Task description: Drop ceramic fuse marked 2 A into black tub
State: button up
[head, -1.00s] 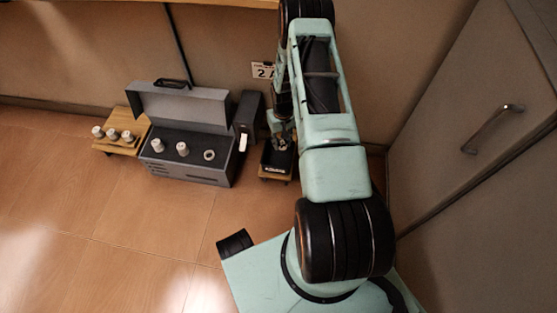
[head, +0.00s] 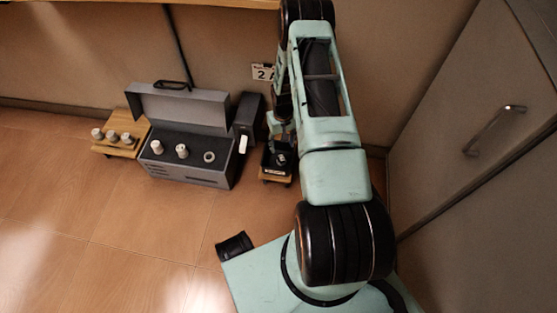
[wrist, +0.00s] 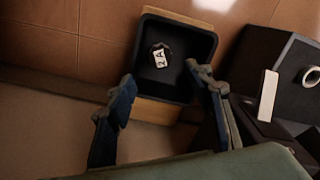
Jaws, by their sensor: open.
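The ceramic fuse marked 2 A (wrist: 160,55) lies inside the black tub (wrist: 204,40), on its floor, with its marked face toward the wrist camera. In the head view the fuse (head: 281,159) shows as a small pale piece in the tub (head: 273,171). My gripper (wrist: 161,77) is open and empty; its two fingers are spread apart at the near side of the tub, clear of the fuse. In the head view my gripper (head: 277,130) is above and behind the tub, partly hidden by my arm.
The tub stands on a small wooden stand (head: 274,180). Left of it are a dark upright block (head: 250,112) and an open grey case (head: 190,172) holding white fuse parts. A wooden stand (head: 126,151) with several fuses is farther left. Floor in front is clear.

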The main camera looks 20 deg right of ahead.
notch_tip(320, 180, up, 11)
jog(key=shift+r, duration=0.15)
dwell(0.6)
